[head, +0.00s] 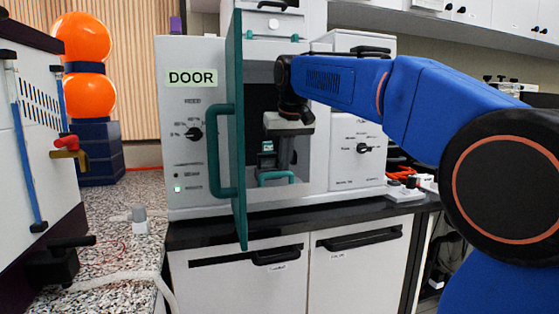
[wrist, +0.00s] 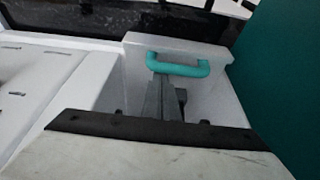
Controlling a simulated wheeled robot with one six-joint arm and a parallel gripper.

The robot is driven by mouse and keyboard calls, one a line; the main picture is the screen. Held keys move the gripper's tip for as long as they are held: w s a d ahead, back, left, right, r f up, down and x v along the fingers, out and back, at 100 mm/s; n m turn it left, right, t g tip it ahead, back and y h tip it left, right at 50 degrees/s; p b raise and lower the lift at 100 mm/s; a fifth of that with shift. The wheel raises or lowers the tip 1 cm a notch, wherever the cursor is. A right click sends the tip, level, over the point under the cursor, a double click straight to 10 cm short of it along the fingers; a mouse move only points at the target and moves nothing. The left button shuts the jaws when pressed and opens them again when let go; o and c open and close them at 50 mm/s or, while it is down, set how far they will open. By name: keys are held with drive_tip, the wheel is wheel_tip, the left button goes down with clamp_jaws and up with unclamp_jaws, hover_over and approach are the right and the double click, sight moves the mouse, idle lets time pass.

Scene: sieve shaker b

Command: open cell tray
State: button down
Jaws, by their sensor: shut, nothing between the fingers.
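The cell tray's likely front is a white panel (wrist: 200,45) in the wrist view, with a teal bar handle (wrist: 178,67) on it. In the head view the teal handle (head: 276,176) shows low inside the machine's open chamber. My gripper (head: 284,166) points down into the chamber, just at or above the handle. In the wrist view my gripper's grey fingers (wrist: 162,82) are shut and empty, and their tips reach the handle's bar. I cannot tell whether they touch it. The rest of the tray is hidden.
The teal door (head: 238,130) of the white machine (head: 345,135) stands swung open, left of my gripper, its handle (head: 217,150) facing left. It also fills the wrist view's right side (wrist: 285,80). A granite counter (head: 135,205) lies left, white cabinets (head: 250,280) below.

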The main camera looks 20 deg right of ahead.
drive_tip(key=s, duration=1.4)
drive_tip(key=shift+s+f, duration=0.1)
drive_tip(key=v, duration=1)
drive_tip(key=s+d+f, duration=0.1)
drive_tip(key=s+f, duration=0.5)
drive_tip(key=f, duration=0.7)
drive_tip(key=s+d+f, duration=0.1)
drive_tip(key=s+f, duration=0.5)
drive_tip(key=f, duration=0.7)
drive_tip(key=s+d+f, duration=0.1)
drive_tip(key=s+f, duration=0.5)
drive_tip(key=f, duration=0.7)
drive_tip(key=shift+s+d+f+t, duration=0.25)
drive_tip(key=shift+s+d+t, duration=0.1)
drive_tip(key=shift+t, duration=0.05)
